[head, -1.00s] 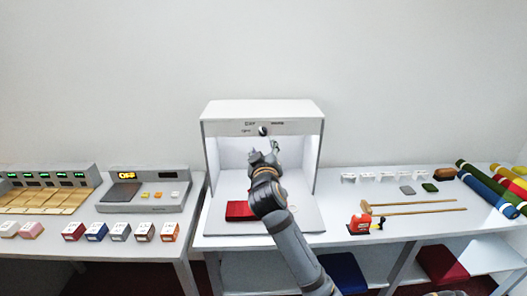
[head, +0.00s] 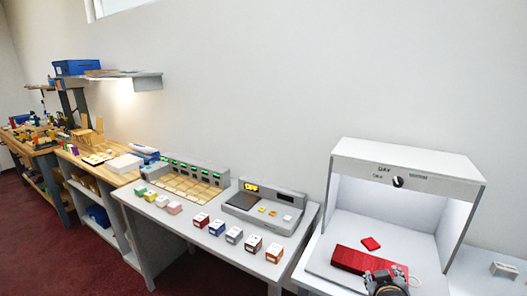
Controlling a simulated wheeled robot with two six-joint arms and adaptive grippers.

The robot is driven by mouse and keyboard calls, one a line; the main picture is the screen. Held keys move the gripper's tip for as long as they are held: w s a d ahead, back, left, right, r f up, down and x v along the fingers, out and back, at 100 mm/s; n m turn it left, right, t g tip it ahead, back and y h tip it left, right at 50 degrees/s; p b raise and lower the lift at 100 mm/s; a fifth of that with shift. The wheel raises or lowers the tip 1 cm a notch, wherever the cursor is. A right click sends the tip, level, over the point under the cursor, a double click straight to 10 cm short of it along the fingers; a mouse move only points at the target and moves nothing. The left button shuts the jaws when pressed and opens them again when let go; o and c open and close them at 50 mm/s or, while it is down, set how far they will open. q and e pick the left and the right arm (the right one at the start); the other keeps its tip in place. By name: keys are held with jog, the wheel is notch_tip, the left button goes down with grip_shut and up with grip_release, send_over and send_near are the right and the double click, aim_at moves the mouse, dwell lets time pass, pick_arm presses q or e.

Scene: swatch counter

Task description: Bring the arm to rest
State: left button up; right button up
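The light booth (head: 405,159) stands at the right of the head view, with a dark round knob (head: 397,182) on its front panel. Inside it lie a long red block (head: 362,262) and a small red swatch (head: 371,243). A grey end part of my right arm, with the gripper (head: 387,279), shows at the bottom edge in front of the booth, clear of the knob. Its fingers cannot be made out, and the rest of the arm is cut off. My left gripper is not in view.
A wooden bench (head: 110,178) and a wall shelf (head: 120,74) lie farther left. Red floor (head: 60,255) is open at lower left.

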jog(key=s+a+f+g+y, duration=0.2)
jog(key=s+a+f+g, duration=0.2)
jog(key=s+f, duration=0.5)
jog(key=s+a+f+g+y, duration=0.35)
jog(key=s+f, duration=0.35)
jog(key=s, duration=0.4)
notch_tip(320, 180, down, 23)
jog(key=d, duration=0.2)
jog(key=s+d+f+g, duration=0.1)
jog(key=s+f+g, duration=0.1)
jog(key=s+f, duration=1.7)
jog(key=shift+s+d+h, duration=0.15)
jog(key=shift+s+h, duration=0.2)
jog(key=shift+s, duration=0.4)
jog(key=shift+f, duration=0.1)
jog(key=shift+d, duration=0.1)
jog(key=shift+c, duration=0.4)
